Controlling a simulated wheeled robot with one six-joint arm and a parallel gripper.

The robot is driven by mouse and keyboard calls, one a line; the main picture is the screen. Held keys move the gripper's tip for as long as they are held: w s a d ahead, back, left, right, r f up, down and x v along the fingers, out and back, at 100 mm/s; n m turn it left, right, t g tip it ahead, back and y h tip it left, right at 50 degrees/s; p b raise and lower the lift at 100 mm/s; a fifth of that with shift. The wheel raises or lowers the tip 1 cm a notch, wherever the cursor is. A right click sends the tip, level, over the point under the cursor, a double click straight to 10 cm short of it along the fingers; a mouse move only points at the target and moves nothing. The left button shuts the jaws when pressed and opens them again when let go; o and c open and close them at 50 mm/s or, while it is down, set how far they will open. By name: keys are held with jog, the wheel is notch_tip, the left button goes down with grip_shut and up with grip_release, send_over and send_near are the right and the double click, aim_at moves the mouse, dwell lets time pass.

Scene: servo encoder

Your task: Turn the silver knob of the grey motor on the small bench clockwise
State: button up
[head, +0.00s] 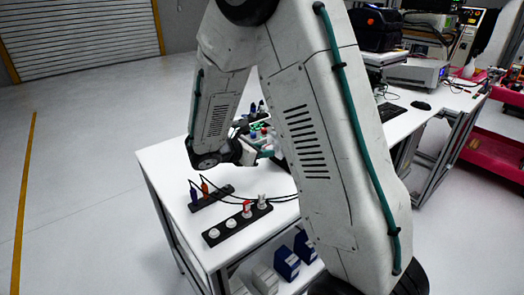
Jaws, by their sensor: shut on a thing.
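My gripper (264,150) is low over the white small bench (163,163), partly behind my own arm in the head view. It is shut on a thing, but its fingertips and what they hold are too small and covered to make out. I cannot clearly pick out the grey motor or its silver knob. My arm covers the right part of the bench.
A black strip (238,225) with round white sockets and plugs lies at the bench's front. A smaller dark strip (212,199) with blue and orange plugs lies behind it, with black cables. Blue bins (287,262) stand below. Open floor lies left.

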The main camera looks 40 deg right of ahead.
jog(key=m+t, duration=0.1)
jog(key=m, duration=0.1)
jog(key=m+t, duration=0.2)
jog(key=m, duration=0.1)
jog(key=shift+s+f+m+t+h, duration=0.1)
jog(key=shift+s+m+t+h, duration=0.2)
jog(key=shift+t, duration=0.1)
jog(key=m+t, duration=0.1)
jog(key=m, duration=0.2)
jog(key=shift+f+t+h, duration=0.1)
jog(key=shift+t+h, duration=0.3)
jog(key=shift+m+t+h, duration=0.5)
jog(key=shift+m, duration=1)
jog(key=o, duration=1)
jog(key=shift+c, duration=0.2)
jog(key=v, duration=0.7)
jog(key=shift+s+a, duration=0.25)
jog(key=shift+a, duration=0.1)
